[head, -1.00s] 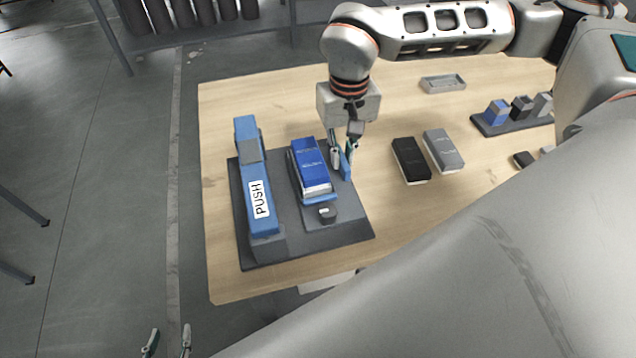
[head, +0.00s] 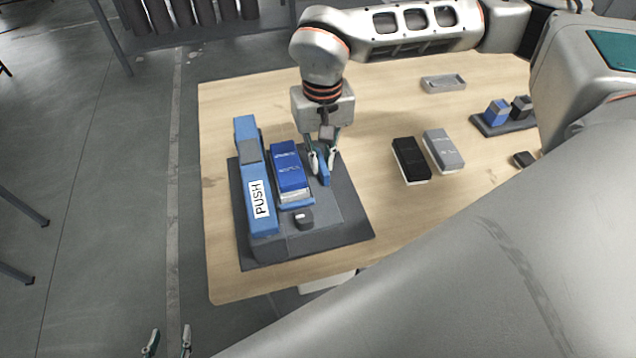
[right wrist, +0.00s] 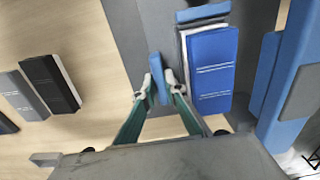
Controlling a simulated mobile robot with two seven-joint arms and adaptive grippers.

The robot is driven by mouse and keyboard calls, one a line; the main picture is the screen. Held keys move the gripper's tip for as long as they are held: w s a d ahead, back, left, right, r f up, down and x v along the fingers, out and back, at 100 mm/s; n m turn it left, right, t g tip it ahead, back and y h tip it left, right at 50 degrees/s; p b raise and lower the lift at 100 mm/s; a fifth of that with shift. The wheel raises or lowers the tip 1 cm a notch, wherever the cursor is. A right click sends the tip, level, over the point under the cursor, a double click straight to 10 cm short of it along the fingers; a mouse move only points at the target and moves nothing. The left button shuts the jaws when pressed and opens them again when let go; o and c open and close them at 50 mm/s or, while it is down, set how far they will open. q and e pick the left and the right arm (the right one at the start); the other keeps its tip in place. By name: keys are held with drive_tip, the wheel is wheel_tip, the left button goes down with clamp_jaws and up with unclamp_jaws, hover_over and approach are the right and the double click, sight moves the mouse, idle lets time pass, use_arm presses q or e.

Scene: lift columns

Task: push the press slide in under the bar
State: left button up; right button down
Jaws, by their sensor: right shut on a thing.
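The press (head: 350,222) is a dark grey base plate on the table. A blue bar (head: 245,132) marked PUSH runs along its left side. The slide (head: 297,204) is a blue tray carrying a blue-covered block (head: 288,168) with a white edge. It lies just right of the bar; the right wrist view shows a narrow gap between block and bar. My right gripper (head: 321,168) is shut on the slide's upright blue handle (right wrist: 157,80), right of the block. My left gripper (head: 168,342) is open and empty at the bottom edge, away from the table.
A black block (head: 408,158) and a grey block (head: 440,150) lie right of the press. A grey tray (head: 443,83) is at the back. A dark rack (head: 488,126) with small blocks stands at the right. Bare table lies between press and blocks.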

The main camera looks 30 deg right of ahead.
sight(289, 161)
drive_tip(key=shift+w+a, duration=0.25)
drive_tip(key=shift+a, duration=0.8)
drive_tip(key=shift+w+a, duration=0.3)
drive_tip(key=shift+a, duration=0.8)
drive_tip(key=shift+w+a, duration=0.25)
drive_tip(key=shift+a, duration=0.8)
drive_tip(key=c, duration=2.2)
unclamp_jaws()
drive_tip(key=shift+a, duration=0.1)
drive_tip(key=shift+r+p, duration=2.15)
drive_tip(key=shift+r, duration=1.35)
